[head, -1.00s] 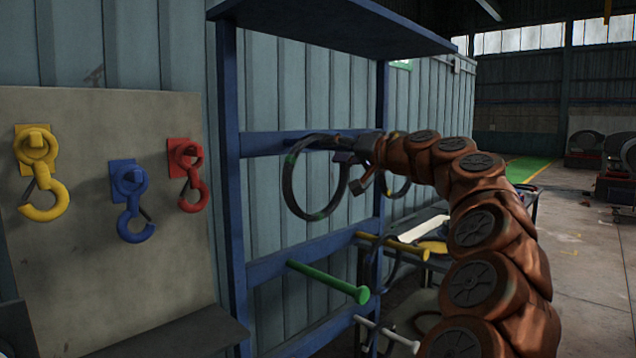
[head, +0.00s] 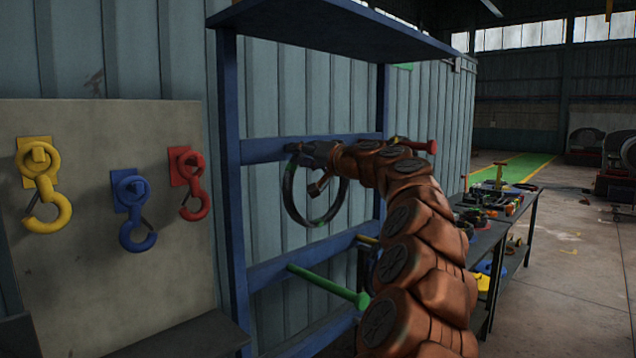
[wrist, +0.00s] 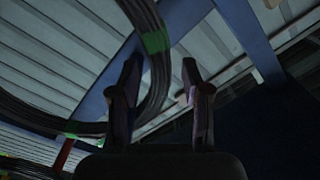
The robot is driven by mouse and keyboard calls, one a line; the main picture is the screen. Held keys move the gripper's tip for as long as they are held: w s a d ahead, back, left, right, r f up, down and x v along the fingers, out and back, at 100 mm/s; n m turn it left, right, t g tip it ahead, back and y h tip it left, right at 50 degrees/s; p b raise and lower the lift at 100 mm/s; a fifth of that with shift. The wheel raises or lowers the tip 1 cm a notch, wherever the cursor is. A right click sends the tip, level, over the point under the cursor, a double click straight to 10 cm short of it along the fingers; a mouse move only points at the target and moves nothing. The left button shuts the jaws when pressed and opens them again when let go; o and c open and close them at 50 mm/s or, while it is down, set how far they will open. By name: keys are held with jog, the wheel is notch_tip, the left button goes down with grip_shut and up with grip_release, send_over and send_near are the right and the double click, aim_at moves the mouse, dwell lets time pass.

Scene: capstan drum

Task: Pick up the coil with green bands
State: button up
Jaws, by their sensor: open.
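The coil with green bands (head: 287,195) is a dark ring hanging upright at the blue rack's upper rail. Its support is hidden behind my arm. In the wrist view its strands, with a green band (wrist: 155,42), curve down and left past my left finger. My gripper (head: 303,153) is at the coil's top in the head view. In the wrist view my gripper (wrist: 160,68) has its fingers apart, and the coil passes at the gap's left side. I cannot tell whether a finger touches it.
The blue rack (head: 229,180) has a shelf above and a green peg (head: 325,284) below the coil. A red peg (head: 425,146) ends right of my wrist. Colored hooks hang on a panel (head: 90,270) at left. A cluttered bench (head: 487,240) stands at right.

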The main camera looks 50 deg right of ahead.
jog(key=shift+w, duration=0.25)
grip_shut()
dwell(0.7)
